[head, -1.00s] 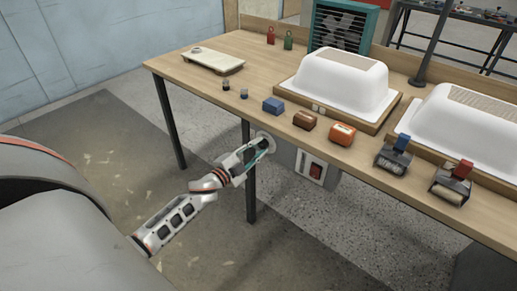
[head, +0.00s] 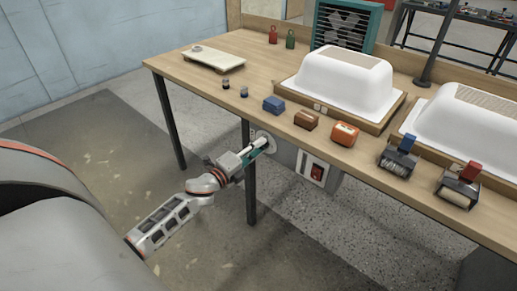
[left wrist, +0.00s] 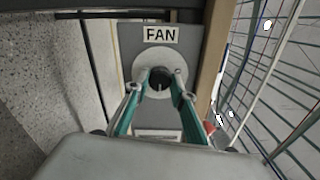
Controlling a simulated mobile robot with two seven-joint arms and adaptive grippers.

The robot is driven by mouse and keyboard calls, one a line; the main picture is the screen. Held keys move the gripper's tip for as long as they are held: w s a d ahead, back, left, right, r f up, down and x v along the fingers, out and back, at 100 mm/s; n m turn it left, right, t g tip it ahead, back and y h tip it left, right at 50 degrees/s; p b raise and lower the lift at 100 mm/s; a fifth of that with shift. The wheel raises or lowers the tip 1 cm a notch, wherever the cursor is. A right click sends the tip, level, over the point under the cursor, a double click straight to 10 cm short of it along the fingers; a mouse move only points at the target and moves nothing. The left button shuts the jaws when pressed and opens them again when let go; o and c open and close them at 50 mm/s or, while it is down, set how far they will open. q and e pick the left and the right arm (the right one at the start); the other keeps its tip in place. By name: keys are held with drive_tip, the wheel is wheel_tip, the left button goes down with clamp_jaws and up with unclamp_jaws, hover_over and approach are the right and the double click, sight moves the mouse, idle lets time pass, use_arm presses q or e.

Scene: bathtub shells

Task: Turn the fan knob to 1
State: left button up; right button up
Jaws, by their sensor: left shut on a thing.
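The fan knob (left wrist: 160,78) is black and sits at the centre of a pale round dial under a "FAN" label (left wrist: 160,35) in the left wrist view. My left gripper (left wrist: 160,80) has its two fingers on either side of the knob and is shut on it. In the head view the left gripper (head: 258,146) reaches the pale dial (head: 266,140) on the grey box below the table's front edge. The fingers and dial are small there, and the dial's number marks cannot be read in either view. My right gripper is not in view.
A red switch (head: 316,172) is on the box right of the dial. The wooden table (head: 225,100) above carries two white tub shells (head: 345,80), coloured blocks and rollers. A teal fan unit (head: 345,25) stands behind. A table leg (head: 250,190) is beside my left arm.

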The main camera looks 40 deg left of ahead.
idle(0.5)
use_arm(q)
drive_tip(key=o, duration=1.1)
drive_tip(key=shift+s, duration=0.15)
drive_tip(key=s+a, duration=0.1)
drive_tip(key=s, duration=1)
drive_tip(key=shift+s, duration=0.4)
